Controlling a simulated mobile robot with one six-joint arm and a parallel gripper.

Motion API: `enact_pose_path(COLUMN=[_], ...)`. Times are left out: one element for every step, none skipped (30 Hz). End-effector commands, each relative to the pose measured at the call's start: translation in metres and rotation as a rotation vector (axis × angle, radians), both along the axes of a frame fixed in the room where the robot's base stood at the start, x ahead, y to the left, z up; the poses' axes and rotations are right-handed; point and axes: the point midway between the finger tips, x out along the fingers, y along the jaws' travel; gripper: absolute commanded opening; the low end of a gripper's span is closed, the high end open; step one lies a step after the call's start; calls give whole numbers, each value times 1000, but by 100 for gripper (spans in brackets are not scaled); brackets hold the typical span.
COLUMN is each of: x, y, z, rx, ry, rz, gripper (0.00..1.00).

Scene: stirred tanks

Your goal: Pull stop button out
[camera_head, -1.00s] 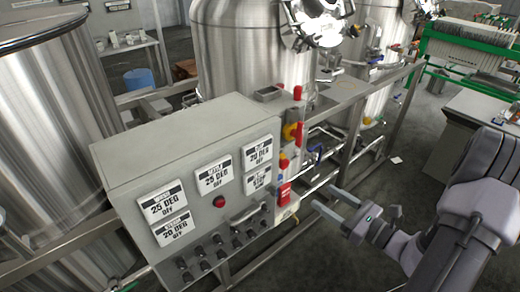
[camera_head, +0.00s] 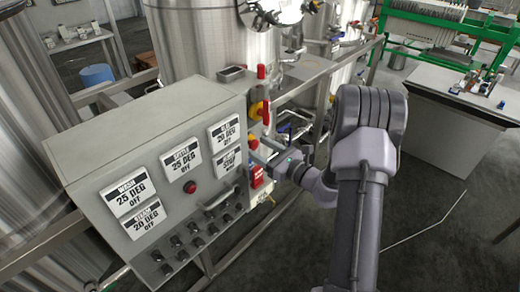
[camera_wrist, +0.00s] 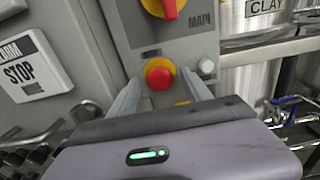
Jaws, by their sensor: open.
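The stop button (camera_wrist: 159,77) is a round red knob on a yellow ring, on a grey panel at the middle of the wrist view. In the head view its red cap (camera_head: 254,142) shows on the right side of the control box. My gripper (camera_wrist: 163,85) is open, with one finger left of the button and one right of it in the wrist view. It also shows at the box's side in the head view (camera_head: 262,151). I cannot tell whether the fingers touch the button or how far they reach past it.
A red and yellow rotary switch (camera_wrist: 168,8) sits just above the button, and a small white knob (camera_wrist: 206,66) is to its right. The control box (camera_head: 150,130) carries displays and several black knobs. Steel rails (camera_head: 330,65) and tanks (camera_head: 190,40) stand behind.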

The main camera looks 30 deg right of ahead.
Motion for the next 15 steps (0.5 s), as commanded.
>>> enact_pose_path(x=[0, 0, 0, 0, 0, 0, 0, 0, 0, -1, -1, -1, -1, -1, -1], y=[0, 0, 0, 0, 0, 0, 0, 0, 0, 0, 0, 0, 0, 0, 0], z=[0, 0, 0, 0, 0, 0, 0, 0, 0, 0, 0, 0, 0, 0, 0], rx=[0, 0, 0, 0, 0, 0, 0, 0, 0, 0, 0, 0, -1, 0, -1], ry=[0, 0, 0, 0, 0, 0, 0, 0, 0, 0, 0, 0, 0, 0, 0], rz=[0, 0, 0, 0, 0, 0, 0, 0, 0, 0, 0, 0, 0, 1, 1], gripper=[57, 57, 57, 55, 49, 41, 35, 29, 22, 16, 10, 2, 0, 0, 0])
